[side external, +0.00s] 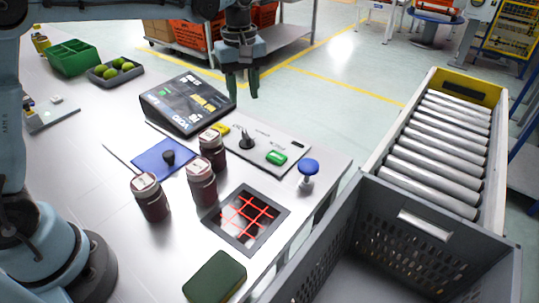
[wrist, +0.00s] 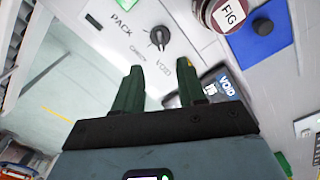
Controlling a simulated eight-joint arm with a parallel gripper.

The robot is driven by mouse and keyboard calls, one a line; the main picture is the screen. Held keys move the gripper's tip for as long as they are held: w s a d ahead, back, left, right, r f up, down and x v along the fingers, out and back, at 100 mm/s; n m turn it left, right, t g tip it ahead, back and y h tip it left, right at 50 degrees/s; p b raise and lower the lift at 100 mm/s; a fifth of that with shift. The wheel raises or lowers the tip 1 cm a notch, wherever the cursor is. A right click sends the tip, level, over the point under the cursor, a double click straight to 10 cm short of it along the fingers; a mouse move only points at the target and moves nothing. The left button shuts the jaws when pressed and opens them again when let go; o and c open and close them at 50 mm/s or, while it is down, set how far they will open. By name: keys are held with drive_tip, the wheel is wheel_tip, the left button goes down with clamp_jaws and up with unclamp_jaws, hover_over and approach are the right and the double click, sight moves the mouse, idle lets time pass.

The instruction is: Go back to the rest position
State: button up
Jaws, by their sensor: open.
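Beyond the fingertips lies the control panel (wrist: 150,30) with a black knob (wrist: 159,37) and the words PACK and VOID.
Several dark jars with white lids (side external: 202,182) stand on the table by a blue pad (side external: 165,158). A scanner window (side external: 245,219) with red lines is near the front. A grey crate (side external: 455,262) and roller conveyor (side external: 440,150) are at right. A green bin (side external: 73,57) is back left.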

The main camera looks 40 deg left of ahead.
drive_tip(key=s+a+m+t, duration=0.1)
drive_tip(key=s+m+t, duration=0.6)
drive_tip(key=s+m, duration=0.5)
drive_tip(key=s, duration=0.5)
drive_tip(key=shift+a+f, duration=0.2)
drive_tip(key=shift+f, duration=0.2)
